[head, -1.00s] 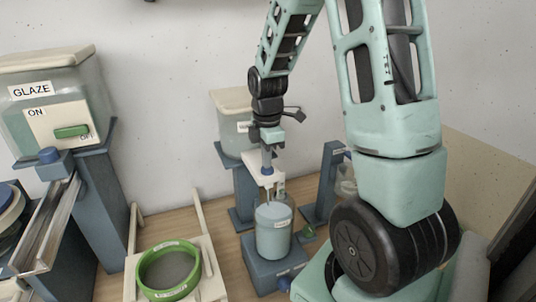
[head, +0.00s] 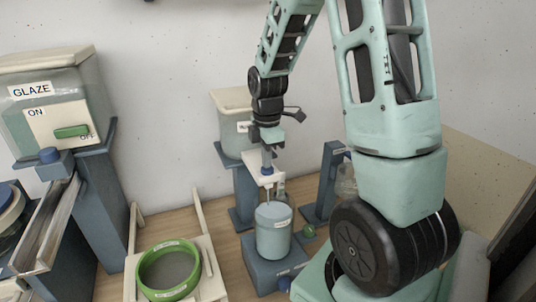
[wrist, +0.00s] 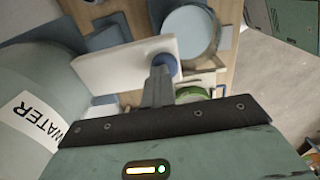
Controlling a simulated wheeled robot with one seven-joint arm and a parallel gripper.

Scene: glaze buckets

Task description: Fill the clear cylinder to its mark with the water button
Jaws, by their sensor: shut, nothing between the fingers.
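The water tank (head: 233,127) stands at the back middle, its WATER label clear in the wrist view (wrist: 38,112). A pale plate (head: 258,166) juts from it and carries a blue button (wrist: 165,63). My gripper (head: 267,163) is shut and empty, pointing down with its tips at the button. I cannot tell whether they touch or press it. Below, a pale blue cylinder (head: 273,234) with a label stands upright on a blue-grey block (head: 268,273). Its round top shows in the wrist view (wrist: 190,32). Its fill mark and level cannot be made out.
A GLAZE tank (head: 50,95) with an ON/OFF panel and a sloping trough (head: 45,225) stands at the left. A green-rimmed sieve (head: 168,270) rests on a pale frame at the front. A blue-grey stand (head: 324,185) is right of the water tank.

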